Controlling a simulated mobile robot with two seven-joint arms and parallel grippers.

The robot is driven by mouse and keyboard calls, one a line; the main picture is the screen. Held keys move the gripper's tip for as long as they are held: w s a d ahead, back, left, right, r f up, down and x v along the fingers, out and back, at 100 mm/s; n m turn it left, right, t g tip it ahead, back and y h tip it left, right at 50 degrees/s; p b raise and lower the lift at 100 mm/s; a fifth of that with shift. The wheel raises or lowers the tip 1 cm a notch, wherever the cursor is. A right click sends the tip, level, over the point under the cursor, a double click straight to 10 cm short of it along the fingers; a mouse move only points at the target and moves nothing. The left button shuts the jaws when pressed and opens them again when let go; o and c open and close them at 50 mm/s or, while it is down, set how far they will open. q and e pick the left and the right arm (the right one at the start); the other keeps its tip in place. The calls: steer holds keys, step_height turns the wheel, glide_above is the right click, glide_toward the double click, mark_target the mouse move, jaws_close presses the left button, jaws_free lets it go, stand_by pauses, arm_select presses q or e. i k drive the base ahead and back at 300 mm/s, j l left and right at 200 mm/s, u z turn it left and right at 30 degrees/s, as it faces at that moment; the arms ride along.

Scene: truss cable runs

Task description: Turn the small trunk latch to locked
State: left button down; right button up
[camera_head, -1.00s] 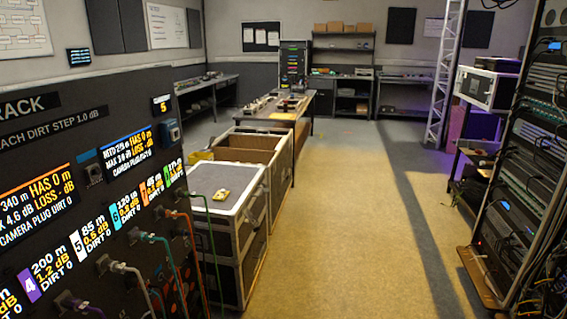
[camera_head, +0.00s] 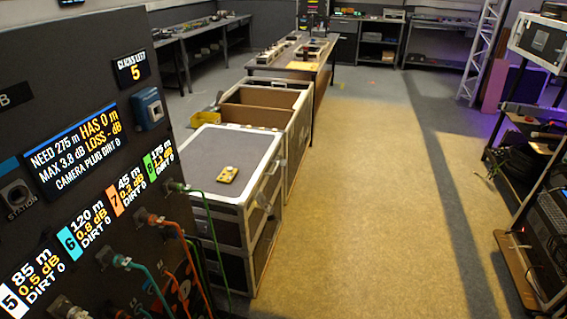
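A closed dark trunk (camera_head: 218,158) with pale metal edges stands just left of the middle of the picture. A small pale fitting (camera_head: 262,198) shows on its right-hand face; I cannot tell whether it is the latch or which way it is turned. A small yellow object (camera_head: 227,174) lies on the lid. Neither of my grippers shows in this view.
A dark panel (camera_head: 60,120) with labels, plugs and hanging coloured cables fills the left side, close to the trunk. An open case (camera_head: 297,92) and a long table (camera_head: 262,66) stand behind the trunk. An equipment rack (camera_head: 548,235) is at right. The floor (camera_head: 375,200) between is clear.

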mark_target(282, 162)
steer(key=i+u, duration=0.1)
steer(key=u, duration=0.6)
steer(key=i+l+u, duration=0.2)
steer(key=l+u, duration=0.15)
steer(key=i+l+u, duration=0.15)
steer(key=l+u, duration=0.25)
steer(key=i+l+u, duration=0.15)
steer(key=l, duration=0.3)
steer(key=i+l+u, duration=0.1)
steer(key=l, duration=0.35)
steer(key=i+l, duration=0.1)
steer(key=l, duration=0.35)
steer(key=i+l, duration=0.1)
steer(key=l, duration=0.35)
steer(key=i+l, duration=0.1)
steer(key=l, duration=0.35)
steer(key=u, duration=0.05)
